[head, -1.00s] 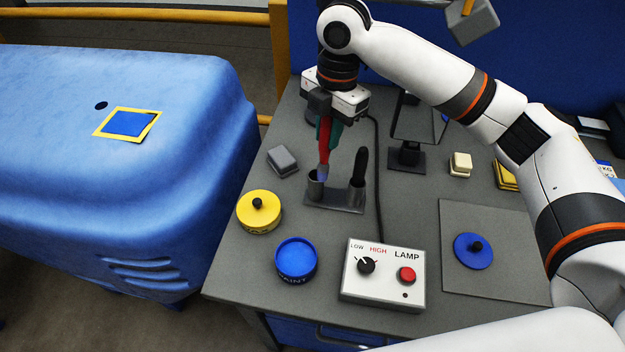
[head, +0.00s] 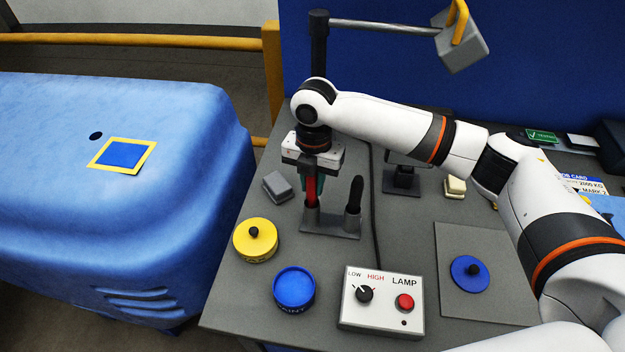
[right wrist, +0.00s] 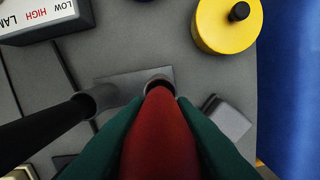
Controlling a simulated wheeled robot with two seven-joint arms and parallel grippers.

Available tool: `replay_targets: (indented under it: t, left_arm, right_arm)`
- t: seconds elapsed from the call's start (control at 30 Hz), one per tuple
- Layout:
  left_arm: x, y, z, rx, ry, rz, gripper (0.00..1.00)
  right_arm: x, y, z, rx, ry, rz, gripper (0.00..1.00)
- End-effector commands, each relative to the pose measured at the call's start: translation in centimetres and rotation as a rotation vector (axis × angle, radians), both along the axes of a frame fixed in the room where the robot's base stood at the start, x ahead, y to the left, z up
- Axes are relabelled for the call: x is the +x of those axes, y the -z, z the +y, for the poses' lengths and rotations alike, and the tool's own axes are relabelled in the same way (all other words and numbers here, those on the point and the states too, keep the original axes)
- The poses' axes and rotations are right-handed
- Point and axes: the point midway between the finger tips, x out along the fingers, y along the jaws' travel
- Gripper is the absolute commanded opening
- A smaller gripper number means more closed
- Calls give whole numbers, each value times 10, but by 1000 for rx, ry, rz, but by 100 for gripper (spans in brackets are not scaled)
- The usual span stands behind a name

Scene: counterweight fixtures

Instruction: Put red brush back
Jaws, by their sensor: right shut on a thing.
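The red brush (head: 311,186) is upright in my right gripper (head: 312,182), which is shut on its handle. Its lower end is at the left cup of the grey two-cup holder (head: 331,222). In the right wrist view the red handle (right wrist: 160,135) lies between the green fingers and points at the cup opening (right wrist: 158,82); the bristles are hidden, so how deep it sits is unclear. A black-handled tool (head: 354,193) stands in the holder's right cup. My left gripper is not in view.
A yellow lidded tin (head: 255,243), an open blue paint tin (head: 294,288) and a lamp control box (head: 381,300) stand in front. A grey block (head: 277,187) lies left of the holder. A blue lid (head: 468,272) lies on a mat at right.

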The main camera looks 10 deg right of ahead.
Motion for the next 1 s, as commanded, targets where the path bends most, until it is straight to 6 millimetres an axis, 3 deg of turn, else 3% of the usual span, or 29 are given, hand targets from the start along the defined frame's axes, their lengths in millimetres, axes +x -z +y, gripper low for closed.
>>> replay_targets:
  t: [0.37,0.4,0.53,0.83,1.0]
  left_arm:
    - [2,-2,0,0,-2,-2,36]
    - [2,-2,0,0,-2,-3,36]
    - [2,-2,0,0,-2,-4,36]
    - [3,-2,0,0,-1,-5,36]
    - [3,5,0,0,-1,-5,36]
  right_arm:
    - [0,9,0,1,-1,-1,0]
    - [0,9,0,1,-1,-1,26]
    - [0,9,0,0,-1,-1,44]
    - [0,7,0,1,-1,-3,44]
    - [2,-11,0,2,0,-5,44]
